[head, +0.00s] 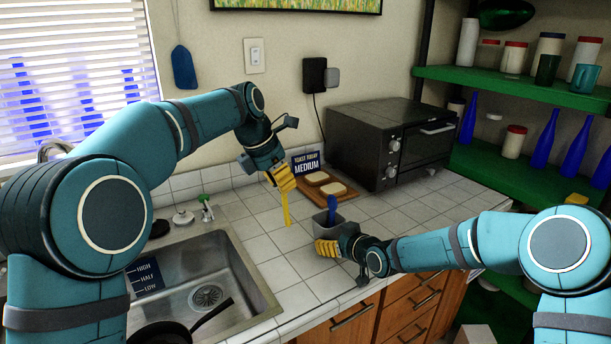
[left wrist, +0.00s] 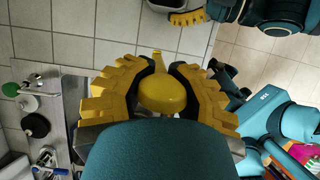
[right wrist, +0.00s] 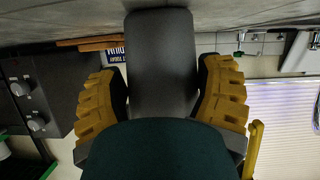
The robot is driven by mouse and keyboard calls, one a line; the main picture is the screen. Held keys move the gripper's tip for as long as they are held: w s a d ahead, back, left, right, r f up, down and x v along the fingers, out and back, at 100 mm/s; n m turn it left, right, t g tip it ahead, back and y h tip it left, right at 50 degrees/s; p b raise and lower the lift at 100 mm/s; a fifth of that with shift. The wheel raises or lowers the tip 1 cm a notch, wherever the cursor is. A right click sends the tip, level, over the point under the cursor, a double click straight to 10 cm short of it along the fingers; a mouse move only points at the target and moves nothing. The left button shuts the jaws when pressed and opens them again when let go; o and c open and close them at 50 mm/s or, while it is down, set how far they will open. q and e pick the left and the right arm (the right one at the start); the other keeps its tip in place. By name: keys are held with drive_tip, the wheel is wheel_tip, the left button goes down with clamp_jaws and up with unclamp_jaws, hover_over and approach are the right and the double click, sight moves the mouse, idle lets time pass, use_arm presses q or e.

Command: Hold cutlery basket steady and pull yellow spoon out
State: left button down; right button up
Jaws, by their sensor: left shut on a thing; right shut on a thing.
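My left gripper (head: 284,181) is shut on the yellow spoon (head: 286,212), which hangs down from it, left of the basket and apart from it. In the left wrist view the spoon (left wrist: 163,96) sits between both fingers. The grey cutlery basket (head: 320,229) stands upright on the tiled counter with a blue utensil (head: 332,203) in it. My right gripper (head: 329,248) is shut on the basket from the front; the basket wall (right wrist: 162,62) fills the gap between its fingers in the right wrist view.
A sink (head: 205,262) lies left of the basket. Behind it are a wooden board (head: 347,197) with bread slices, a blue sign (head: 306,164) and a black toaster oven (head: 375,140). Counter tiles between sink and basket are bare.

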use_arm(q)
drive_tip(key=s+a, duration=0.4)
drive_tip(key=a, duration=0.2)
use_arm(e)
drive_tip(key=o, duration=1.1)
drive_tip(key=shift+o, duration=0.2)
